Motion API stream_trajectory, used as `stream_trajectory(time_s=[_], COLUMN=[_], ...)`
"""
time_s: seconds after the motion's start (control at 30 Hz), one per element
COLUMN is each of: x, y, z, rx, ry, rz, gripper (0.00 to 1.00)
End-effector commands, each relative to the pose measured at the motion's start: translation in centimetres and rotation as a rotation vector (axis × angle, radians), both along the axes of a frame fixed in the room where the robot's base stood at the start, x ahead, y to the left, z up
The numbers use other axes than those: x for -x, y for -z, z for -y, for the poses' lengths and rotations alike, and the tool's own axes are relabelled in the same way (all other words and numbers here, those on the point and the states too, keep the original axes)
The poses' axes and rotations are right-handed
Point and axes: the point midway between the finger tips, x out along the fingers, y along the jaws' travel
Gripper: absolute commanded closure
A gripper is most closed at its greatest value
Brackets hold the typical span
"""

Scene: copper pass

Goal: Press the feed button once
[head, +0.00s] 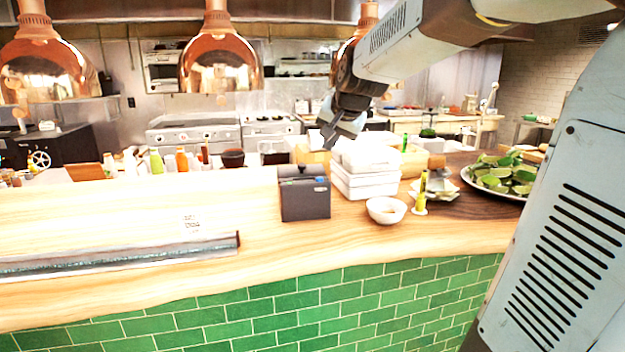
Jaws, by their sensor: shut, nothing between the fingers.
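A small dark grey box that looks like a receipt printer (304,203) stands on the wooden counter, left of the white stacked boxes. A small bluish patch shows at its upper right front edge; I cannot make out clearly whether this is the feed button. My gripper (329,145) is shut and empty. In the picture it appears above and slightly right of the printer, pointing down, in front of the white boxes. It looks apart from the printer; how far in depth I cannot tell.
White stacked boxes (366,172), a small white bowl (386,210) and a yellow-green marker-like item (421,192) stand right of the printer. A tray of limes (503,176) is farther right. A long metallic strip (120,260) lies front left. Copper lamps (220,66) hang above.

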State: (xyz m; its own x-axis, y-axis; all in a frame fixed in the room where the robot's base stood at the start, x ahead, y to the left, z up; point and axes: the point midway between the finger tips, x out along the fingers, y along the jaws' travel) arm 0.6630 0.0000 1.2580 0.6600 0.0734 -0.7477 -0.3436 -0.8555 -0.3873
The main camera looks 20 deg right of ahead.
Motion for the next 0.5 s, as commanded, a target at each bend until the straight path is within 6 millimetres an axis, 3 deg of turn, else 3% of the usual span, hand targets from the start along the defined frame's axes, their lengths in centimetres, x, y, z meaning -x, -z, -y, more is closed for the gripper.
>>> stream_trajectory(time_s=[0.1, 0.2, 0.33, 0.5], x=[-4.2, -6.7, -8.4, -9.0], y=[0.0, -0.1, -0.1, -0.1], z=[0.2, 0.4, 0.5, 0.5], rx=[-0.053, -0.087, -0.112, -0.121], ry=[0.056, 0.093, 0.120, 0.129], rz=[0.024, 0.043, 0.056, 0.062], gripper=[1.00, 1.00, 1.00, 1.00])
